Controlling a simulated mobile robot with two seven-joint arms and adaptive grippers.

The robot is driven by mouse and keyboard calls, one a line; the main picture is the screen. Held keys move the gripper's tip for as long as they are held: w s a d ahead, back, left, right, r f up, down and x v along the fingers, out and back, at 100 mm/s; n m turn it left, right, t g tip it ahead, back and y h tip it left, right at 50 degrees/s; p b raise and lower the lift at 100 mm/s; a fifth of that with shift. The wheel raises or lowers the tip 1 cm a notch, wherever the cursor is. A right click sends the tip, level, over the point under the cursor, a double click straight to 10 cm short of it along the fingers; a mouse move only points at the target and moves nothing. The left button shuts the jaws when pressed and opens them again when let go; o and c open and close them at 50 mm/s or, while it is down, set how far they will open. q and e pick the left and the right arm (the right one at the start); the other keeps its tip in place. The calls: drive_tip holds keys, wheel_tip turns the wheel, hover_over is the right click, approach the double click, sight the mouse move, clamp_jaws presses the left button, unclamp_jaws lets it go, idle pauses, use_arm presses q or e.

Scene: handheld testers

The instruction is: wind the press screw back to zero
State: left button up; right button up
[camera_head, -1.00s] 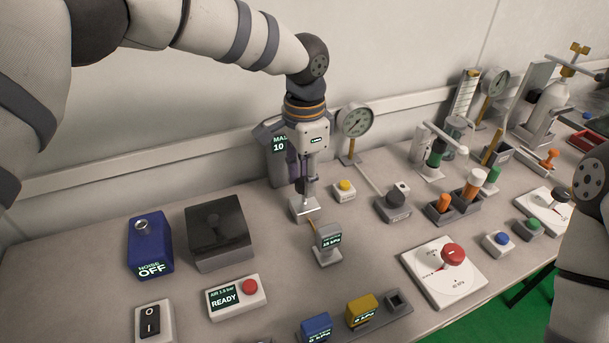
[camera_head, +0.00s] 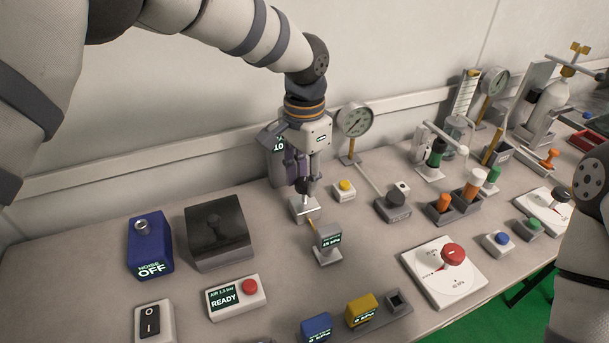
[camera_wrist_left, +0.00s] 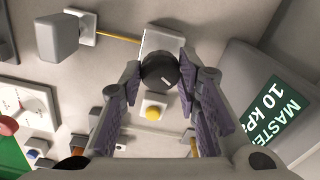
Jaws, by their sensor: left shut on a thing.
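The press screw shows in the left wrist view as a round dark knob (camera_wrist_left: 158,71) with a short white mark on its face. It stands on a pale block (camera_wrist_left: 163,42). My left gripper (camera_wrist_left: 160,78) points down at it, with a purple-padded finger on each side, shut on the knob. In the head view, my left gripper (camera_head: 303,186) is upright above the pale base (camera_head: 304,209), and hides most of the knob. A yellow line joins the base to a small grey display (camera_head: 328,240) that seems to read 45 kPa. My right gripper is out of view.
The master display box (camera_head: 274,145) stands close behind my left gripper. A round gauge (camera_head: 356,120) and yellow button (camera_head: 344,190) are to its right. A dark-lidded box (camera_head: 217,232) stands to its left. My right arm is at the right edge.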

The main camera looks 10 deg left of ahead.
sight(304, 182)
use_arm(q)
drive_tip(key=o, duration=1.2)
drive_tip(key=shift+s+f, duration=0.15)
drive_tip(key=shift+f, duration=0.25)
drive_tip(key=shift+r, duration=0.2)
drive_tip(key=shift+r, duration=0.1)
wheel_tip(304, 182, up, 12)
drive_tip(key=shift+f, duration=0.15)
